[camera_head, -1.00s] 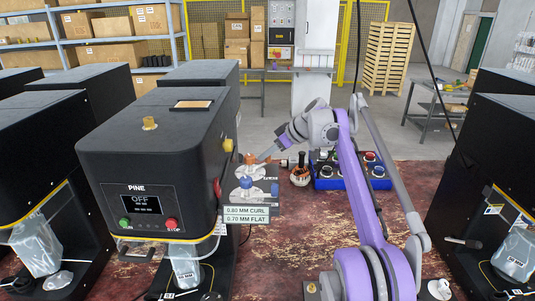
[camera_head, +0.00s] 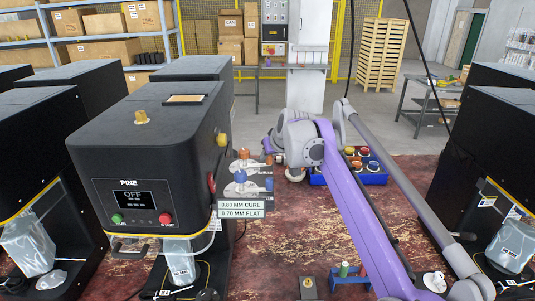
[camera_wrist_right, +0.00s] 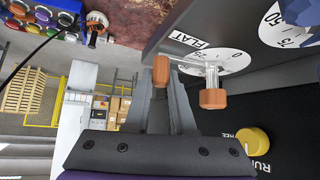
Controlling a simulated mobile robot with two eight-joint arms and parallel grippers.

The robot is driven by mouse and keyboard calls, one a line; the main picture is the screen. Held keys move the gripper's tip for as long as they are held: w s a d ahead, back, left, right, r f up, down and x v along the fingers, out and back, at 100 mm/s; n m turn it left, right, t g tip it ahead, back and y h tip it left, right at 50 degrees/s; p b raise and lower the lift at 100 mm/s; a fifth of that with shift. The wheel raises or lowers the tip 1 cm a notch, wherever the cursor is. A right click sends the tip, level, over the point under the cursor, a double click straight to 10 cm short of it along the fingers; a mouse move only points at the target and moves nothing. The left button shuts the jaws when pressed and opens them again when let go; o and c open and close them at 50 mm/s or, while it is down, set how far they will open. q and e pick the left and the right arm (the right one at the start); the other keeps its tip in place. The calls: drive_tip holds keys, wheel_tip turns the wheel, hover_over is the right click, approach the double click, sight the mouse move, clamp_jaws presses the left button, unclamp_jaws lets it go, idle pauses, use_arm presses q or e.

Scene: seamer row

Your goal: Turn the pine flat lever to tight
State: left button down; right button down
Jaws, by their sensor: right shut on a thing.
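The pine seamer (camera_head: 145,165) is a black machine marked PINE, its screen reading OFF. On its right side are two white dials, one with an orange hub (camera_head: 244,154) and one with a blue hub (camera_head: 239,177). In the right wrist view the orange-hubbed dial (camera_wrist_right: 196,42) is marked FLAT. My right gripper (camera_wrist_right: 162,88) is shut on that handle. In the head view the gripper (camera_head: 268,156) is small and partly hidden by my arm. My left gripper is out of view.
A yellow RUN knob (camera_wrist_right: 253,138) and the blue dial knob (camera_wrist_right: 292,30) are close to the gripper. A blue tray (camera_head: 345,177) of colored parts stands behind my right arm. Other black machines flank the red worktop (camera_head: 270,245). A green-and-blue item (camera_head: 346,272) is in front.

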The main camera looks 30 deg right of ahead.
drive_tip(key=shift+s+a+m+h, duration=0.3)
drive_tip(key=shift+m+h, duration=0.2)
drive_tip(key=shift+m, duration=0.2)
drive_tip(key=shift+d, duration=0.1)
drive_tip(key=c, duration=0.8)
unclamp_jaws()
drive_tip(key=shift+s, duration=0.1)
drive_tip(key=shift+o, duration=0.2)
drive_tip(key=v, duration=1.1)
